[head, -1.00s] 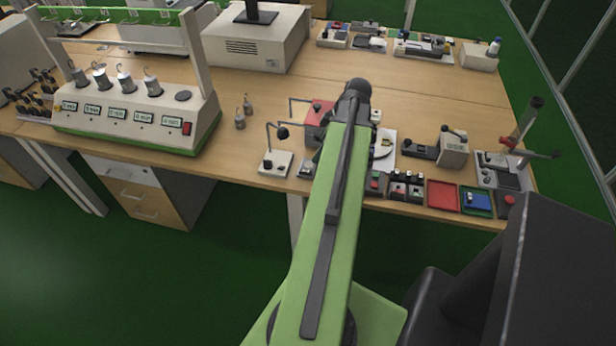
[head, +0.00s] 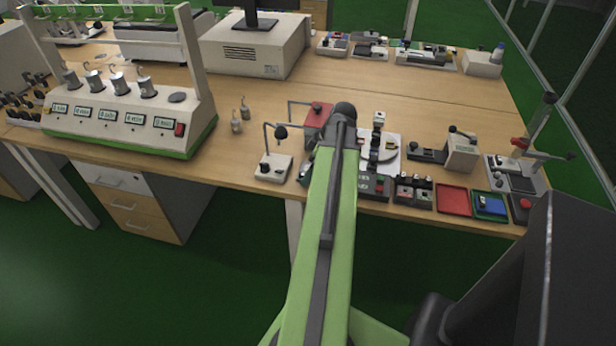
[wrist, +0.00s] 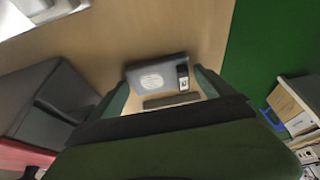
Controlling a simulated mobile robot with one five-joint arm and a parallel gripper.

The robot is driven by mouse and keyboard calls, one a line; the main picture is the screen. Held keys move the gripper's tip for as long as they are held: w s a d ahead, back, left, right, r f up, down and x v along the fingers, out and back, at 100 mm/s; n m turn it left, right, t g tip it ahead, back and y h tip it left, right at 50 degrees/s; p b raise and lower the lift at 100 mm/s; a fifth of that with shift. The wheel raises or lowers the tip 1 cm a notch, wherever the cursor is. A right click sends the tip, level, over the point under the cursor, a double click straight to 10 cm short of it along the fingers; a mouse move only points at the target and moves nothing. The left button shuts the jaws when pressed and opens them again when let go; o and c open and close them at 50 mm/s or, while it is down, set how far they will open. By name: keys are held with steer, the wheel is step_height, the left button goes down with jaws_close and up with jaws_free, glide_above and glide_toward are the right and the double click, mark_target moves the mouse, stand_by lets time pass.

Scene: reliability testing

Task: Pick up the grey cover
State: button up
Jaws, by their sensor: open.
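In the wrist view a flat grey piece with a pale oval label (wrist: 153,79), which looks like the grey cover, lies on the wooden surface between and beyond my fingertips. A small black part with a white mark (wrist: 183,77) is at its right end, and a darker grey strip (wrist: 171,100) lies just nearer. My gripper (wrist: 162,92) is open, one dark green finger on each side, with nothing visibly held. In the head view my arm hides the gripper and this piece.
In the wrist view a dark grey block (wrist: 48,98) stands left of my fingers, with a red part (wrist: 22,158) below it.

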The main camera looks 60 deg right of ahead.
steer(key=c, duration=1.1)
steer(key=shift+r, duration=0.1)
steer(key=shift+c, duration=0.2)
steer(key=r+p, duration=0.5)
steer(key=shift+s+r, duration=0.1)
steer(key=shift+s, duration=0.3)
steer(key=s+d+r+p, duration=0.1)
steer(key=s+r+p, duration=0.4)
steer(key=s, duration=0.5)
steer(key=shift+s+d+r+p, duration=0.35)
steer(key=shift+s+p, duration=0.05)
steer(key=shift+p, duration=0.1)
